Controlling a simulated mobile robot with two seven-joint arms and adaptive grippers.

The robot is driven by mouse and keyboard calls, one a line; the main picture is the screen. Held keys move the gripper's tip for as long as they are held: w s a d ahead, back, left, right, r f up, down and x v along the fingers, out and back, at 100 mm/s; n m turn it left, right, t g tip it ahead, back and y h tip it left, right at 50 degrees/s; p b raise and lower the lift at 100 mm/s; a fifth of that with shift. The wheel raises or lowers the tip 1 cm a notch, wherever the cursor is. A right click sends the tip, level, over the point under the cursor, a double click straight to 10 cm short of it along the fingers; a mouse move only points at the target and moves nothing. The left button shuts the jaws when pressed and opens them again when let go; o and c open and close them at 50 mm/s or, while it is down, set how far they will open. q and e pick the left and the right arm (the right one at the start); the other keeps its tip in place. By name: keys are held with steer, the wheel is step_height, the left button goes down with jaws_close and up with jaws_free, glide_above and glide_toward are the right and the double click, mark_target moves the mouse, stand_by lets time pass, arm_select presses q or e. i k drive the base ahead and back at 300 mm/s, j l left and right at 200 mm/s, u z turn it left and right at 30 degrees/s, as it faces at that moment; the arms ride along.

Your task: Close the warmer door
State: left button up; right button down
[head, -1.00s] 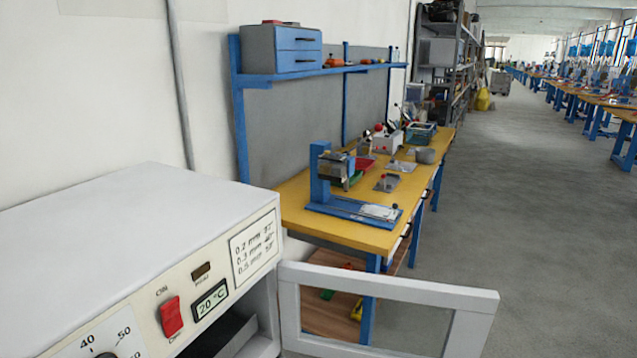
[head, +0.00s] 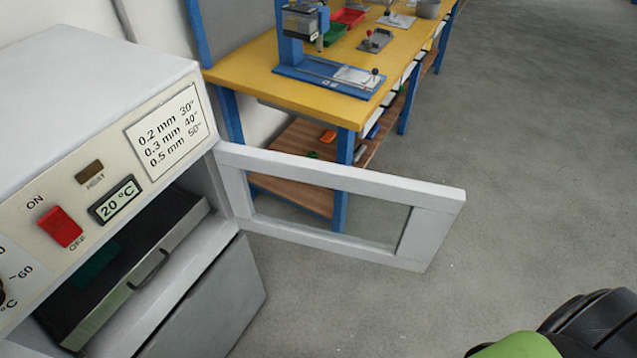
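The warmer (head: 85,65) is a white box at the left with a control panel, a red switch and a 20 °C display. Its door (head: 330,172), a white frame around a window, stands wide open, swung out to the right from its hinge side at the panel's right end. Inside the opening is a dark drawer or tray (head: 165,238) with a handle on its front. A black and green part of my arm shows at the lower right corner, well apart from the door. Neither gripper's fingers are in view.
A yellow-topped workbench (head: 262,66) with blue legs stands behind the door, carrying a blue-based press and small trays. A grey cabinet (head: 215,300) is below the warmer. The grey floor (head: 510,140) to the right of the door is clear.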

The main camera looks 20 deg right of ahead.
mark_target(433, 211)
steer(key=i+l+u, duration=0.1)
steer(key=l+u, duration=0.2)
steer(key=l, duration=0.15)
steer(key=l+u, duration=0.3)
steer(key=l, duration=0.15)
steer(key=i+l+u, duration=0.1)
steer(key=l+u, duration=0.15)
steer(key=l, duration=0.25)
steer(key=l+u, duration=0.3)
steer(key=l, duration=0.15)
steer(key=k+l+u, duration=0.1)
steer(key=l+u, duration=0.2)
steer(key=l, duration=0.15)
steer(key=k+l+u, duration=0.15)
steer(key=l+u, duration=0.15)
steer(key=l, duration=0.15)
steer(key=k+l+u, duration=0.15)
steer(key=l+u, duration=0.15)
steer(key=k+l+u, duration=0.3)
steer(key=l, duration=0.2)
steer(key=i, duration=0.05)
